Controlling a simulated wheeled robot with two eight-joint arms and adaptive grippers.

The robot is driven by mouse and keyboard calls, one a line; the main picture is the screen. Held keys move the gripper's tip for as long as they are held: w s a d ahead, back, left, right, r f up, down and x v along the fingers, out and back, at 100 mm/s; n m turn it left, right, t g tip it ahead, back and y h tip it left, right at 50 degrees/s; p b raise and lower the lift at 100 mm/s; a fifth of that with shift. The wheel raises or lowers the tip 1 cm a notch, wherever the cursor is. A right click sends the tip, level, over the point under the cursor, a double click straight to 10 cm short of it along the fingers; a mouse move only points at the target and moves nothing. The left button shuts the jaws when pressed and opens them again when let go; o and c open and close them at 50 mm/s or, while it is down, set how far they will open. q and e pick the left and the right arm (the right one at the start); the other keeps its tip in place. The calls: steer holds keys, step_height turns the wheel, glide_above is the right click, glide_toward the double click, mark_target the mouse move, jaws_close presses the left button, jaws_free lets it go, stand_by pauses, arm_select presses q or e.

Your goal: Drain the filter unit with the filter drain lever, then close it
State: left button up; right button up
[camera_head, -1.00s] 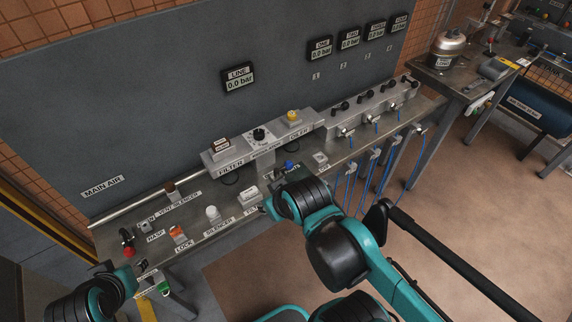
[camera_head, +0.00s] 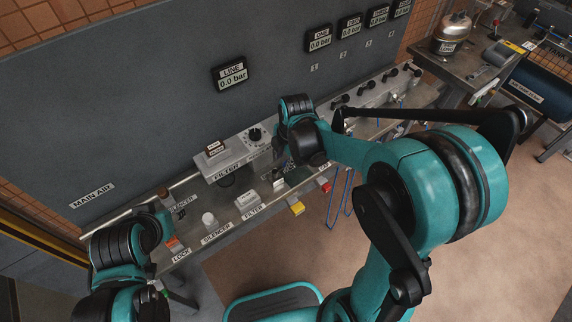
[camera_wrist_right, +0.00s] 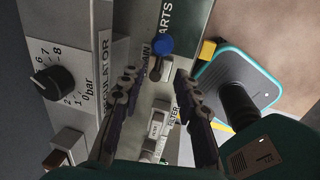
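The filter unit (camera_head: 226,166) is a grey block with a FILTER label on the bench, left of the regulator dial (camera_head: 255,135). A blue-knobbed lever (camera_wrist_right: 162,45) shows in the right wrist view beside lettering partly readable as DRAIN. It lies just beyond the fingertips, apart from them. My right gripper (camera_wrist_right: 157,78) is open and empty, its fingers spread to either side below the knob. In the head view my right arm hides the lever. My left arm (camera_head: 125,240) is over the bench's left end; its fingers cannot be made out.
The LINE gauge (camera_head: 230,75) reads 0.0 bar. A white silencer piece (camera_head: 208,219) and a white filter box (camera_head: 246,202) stand on the bench. A yellow block (camera_head: 297,208) is at the front edge. Dark knobs line the manifold at right.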

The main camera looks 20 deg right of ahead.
mark_target(282, 168)
steer(key=f+b, duration=0.1)
steer(key=f, duration=0.2)
steer(key=w+f+b, duration=0.1)
steer(key=f, duration=0.2)
steer(key=shift+w+a, duration=0.15)
steer(key=shift+a, duration=0.05)
steer(key=shift+r, duration=0.1)
jaws_close()
